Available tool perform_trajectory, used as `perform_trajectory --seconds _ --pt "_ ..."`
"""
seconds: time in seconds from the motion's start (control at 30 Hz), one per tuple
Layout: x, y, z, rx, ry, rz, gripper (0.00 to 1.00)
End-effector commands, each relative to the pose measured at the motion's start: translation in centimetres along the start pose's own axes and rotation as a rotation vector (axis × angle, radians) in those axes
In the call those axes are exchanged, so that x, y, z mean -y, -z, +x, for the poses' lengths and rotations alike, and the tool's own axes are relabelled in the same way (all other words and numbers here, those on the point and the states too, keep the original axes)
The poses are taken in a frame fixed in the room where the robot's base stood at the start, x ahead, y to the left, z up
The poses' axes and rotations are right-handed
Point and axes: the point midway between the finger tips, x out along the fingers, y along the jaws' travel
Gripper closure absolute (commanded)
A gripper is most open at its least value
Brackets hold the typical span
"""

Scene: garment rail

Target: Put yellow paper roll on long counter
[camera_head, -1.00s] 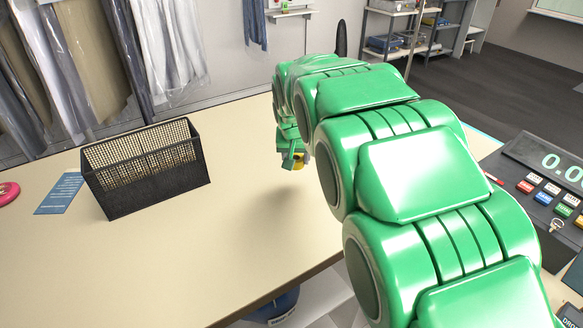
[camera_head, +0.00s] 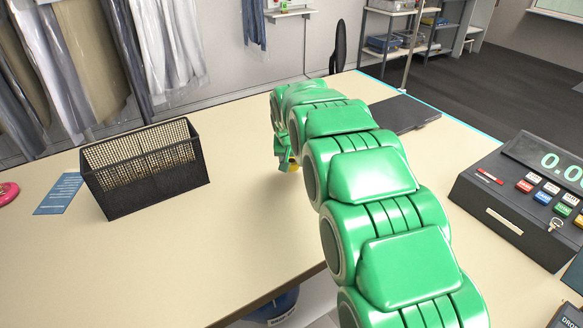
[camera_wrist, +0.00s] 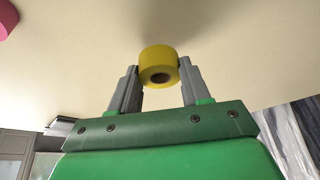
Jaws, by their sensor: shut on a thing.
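The yellow paper roll (camera_wrist: 158,62) is between the two grey fingers of my gripper (camera_wrist: 158,75) in the wrist view, and the fingers are shut on it. In the head view only a small yellow bit of the roll (camera_head: 294,167) shows beside my green gripper (camera_head: 285,160), mostly hidden by my arm. The long counter (camera_head: 230,232) is the beige top that runs across the head view. My gripper is over it, right of the black basket. I cannot tell whether the roll touches the surface.
A black mesh basket (camera_head: 150,185) stands on the counter at left, with a blue card (camera_head: 59,193) and a pink thing (camera_head: 7,192) beyond it. A cash register (camera_head: 525,205) stands at right. A dark flat pad (camera_head: 405,113) lies behind my arm. The counter's middle front is clear.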

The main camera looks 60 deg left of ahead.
Motion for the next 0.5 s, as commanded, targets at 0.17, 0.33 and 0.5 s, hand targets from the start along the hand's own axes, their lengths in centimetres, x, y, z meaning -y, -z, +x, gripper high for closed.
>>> perform_trajectory --seconds 0.17,0.33,0.5 --pt "0.1 0.2 0.9 0.001 0.0 0.0 0.87" --pt "0.2 -0.7 2.8 0.0 0.001 -0.001 0.87" --pt "0.1 -0.8 3.5 -0.003 0.001 0.0 0.87"
